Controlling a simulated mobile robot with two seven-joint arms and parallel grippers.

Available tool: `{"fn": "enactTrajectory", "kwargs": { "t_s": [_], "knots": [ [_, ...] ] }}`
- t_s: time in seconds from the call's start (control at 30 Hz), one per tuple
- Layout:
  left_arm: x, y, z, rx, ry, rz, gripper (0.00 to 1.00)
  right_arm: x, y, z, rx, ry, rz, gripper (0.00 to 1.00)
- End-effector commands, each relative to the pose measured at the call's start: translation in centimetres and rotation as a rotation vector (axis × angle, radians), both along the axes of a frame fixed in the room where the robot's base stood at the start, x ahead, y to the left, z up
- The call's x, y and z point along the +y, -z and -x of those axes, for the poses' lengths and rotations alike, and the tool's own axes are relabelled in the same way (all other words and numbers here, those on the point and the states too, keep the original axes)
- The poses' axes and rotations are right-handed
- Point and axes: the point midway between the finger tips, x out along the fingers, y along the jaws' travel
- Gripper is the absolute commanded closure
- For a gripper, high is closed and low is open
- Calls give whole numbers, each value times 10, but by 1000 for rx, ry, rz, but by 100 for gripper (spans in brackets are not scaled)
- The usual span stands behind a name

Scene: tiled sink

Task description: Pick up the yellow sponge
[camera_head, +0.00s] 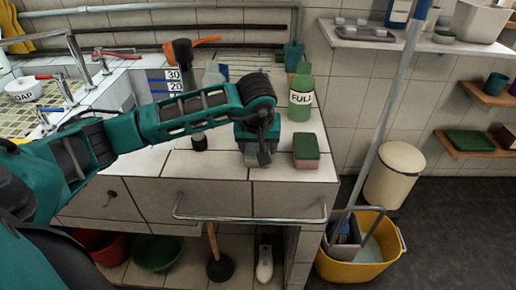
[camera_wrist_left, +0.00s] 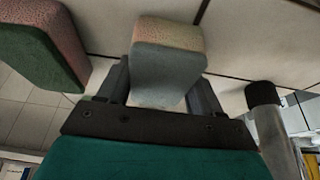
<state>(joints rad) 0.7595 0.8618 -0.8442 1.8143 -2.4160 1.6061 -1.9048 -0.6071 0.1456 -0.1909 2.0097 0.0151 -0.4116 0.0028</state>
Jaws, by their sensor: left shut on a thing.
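My left gripper (camera_head: 259,160) points down at the counter in the head view, left of a red-pink and green sponge (camera_head: 307,150). In the left wrist view it is shut on a sponge (camera_wrist_left: 168,62) with a pale yellowish-pink layer and a grey-blue layer; I take this as the yellow sponge. One finger is on each side of it. In the head view the gripper hides most of this sponge, and I cannot tell whether it touches the counter. The red-pink and green sponge also shows in the left wrist view (camera_wrist_left: 45,45), apart from the gripper. My right gripper is not in view.
A green bottle labelled FULL (camera_head: 301,98) stands behind the sponges. A dark upright cylinder-like tool (camera_head: 184,55) stands behind my left arm. A metal rail (camera_head: 250,219) runs along the counter front. A yellow mop bucket (camera_head: 362,262) is on the floor at the right.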

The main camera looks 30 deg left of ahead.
Motion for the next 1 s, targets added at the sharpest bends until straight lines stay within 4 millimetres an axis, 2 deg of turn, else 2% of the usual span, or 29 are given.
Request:
{"fn": "enactTrajectory", "kwargs": {
  "t_s": [0.27,0.47,0.57,0.8,1.0],
  "knots": [
    [0,-1,0,1,0,0,68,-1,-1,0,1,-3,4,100],
    [0,-17,-1,-4,-1,-1,68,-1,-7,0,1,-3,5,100],
    [0,-38,-1,-6,0,-1,68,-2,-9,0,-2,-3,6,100],
    [0,-110,-1,-8,0,-1,68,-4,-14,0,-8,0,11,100],
    [0,-163,-1,-5,0,0,68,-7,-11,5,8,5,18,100]
  ]
}}
